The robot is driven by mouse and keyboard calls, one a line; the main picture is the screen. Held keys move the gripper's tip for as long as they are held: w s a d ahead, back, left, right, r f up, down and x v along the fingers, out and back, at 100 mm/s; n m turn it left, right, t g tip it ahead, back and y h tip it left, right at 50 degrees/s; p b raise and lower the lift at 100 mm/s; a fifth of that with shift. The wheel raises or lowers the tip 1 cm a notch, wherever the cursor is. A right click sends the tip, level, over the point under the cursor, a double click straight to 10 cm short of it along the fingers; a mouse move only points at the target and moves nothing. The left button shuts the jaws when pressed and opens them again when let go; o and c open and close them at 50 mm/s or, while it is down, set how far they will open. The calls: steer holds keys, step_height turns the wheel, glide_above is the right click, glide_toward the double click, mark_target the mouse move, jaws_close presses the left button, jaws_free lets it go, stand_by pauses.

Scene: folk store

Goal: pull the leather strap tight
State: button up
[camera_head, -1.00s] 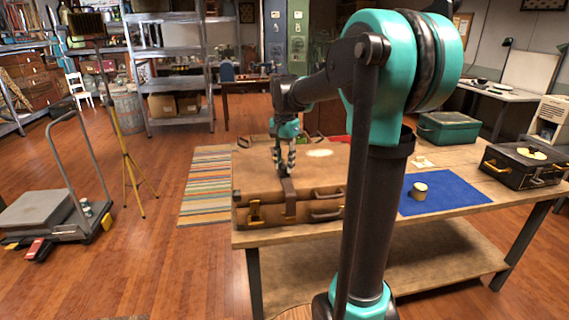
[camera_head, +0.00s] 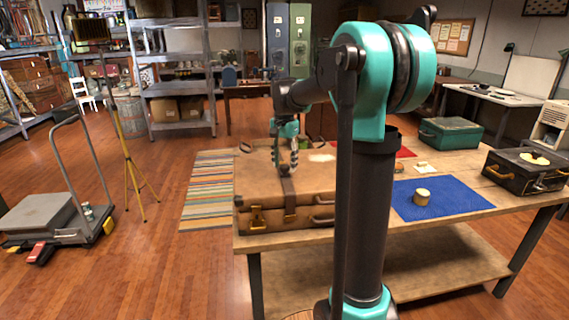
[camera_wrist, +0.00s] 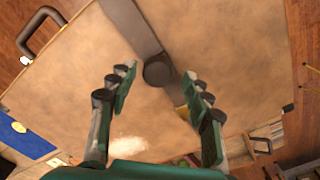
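A brown suitcase (camera_head: 255,185) lies closed on the wooden table. A dark leather strap (camera_head: 288,187) crosses its lid and runs down over the front side. In the wrist view the strap (camera_wrist: 133,25) runs diagonally across the lid. A dark round piece (camera_wrist: 158,71) sits on it, and a small brass-coloured part (camera_wrist: 184,112) shows farther along, partly behind a finger. My gripper (camera_head: 285,168) is over the lid above the strap. In the wrist view my gripper (camera_wrist: 158,90) is open, its fingers apart on either side of the strap, with nothing visibly gripped. Exact fingertip height is unclear.
A blue mat (camera_head: 445,203) with a small round tan object (camera_head: 422,196) lies to the right on the table (camera_head: 385,225). A black case (camera_head: 525,170) and green box (camera_head: 450,133) stand farther right. A yellow tripod (camera_head: 131,165) and trolley stand on the floor at left.

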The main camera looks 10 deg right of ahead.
step_height(320, 180, up, 12)
stand_by(0.6)
steer(key=shift+s, duration=0.1)
stand_by(0.5)
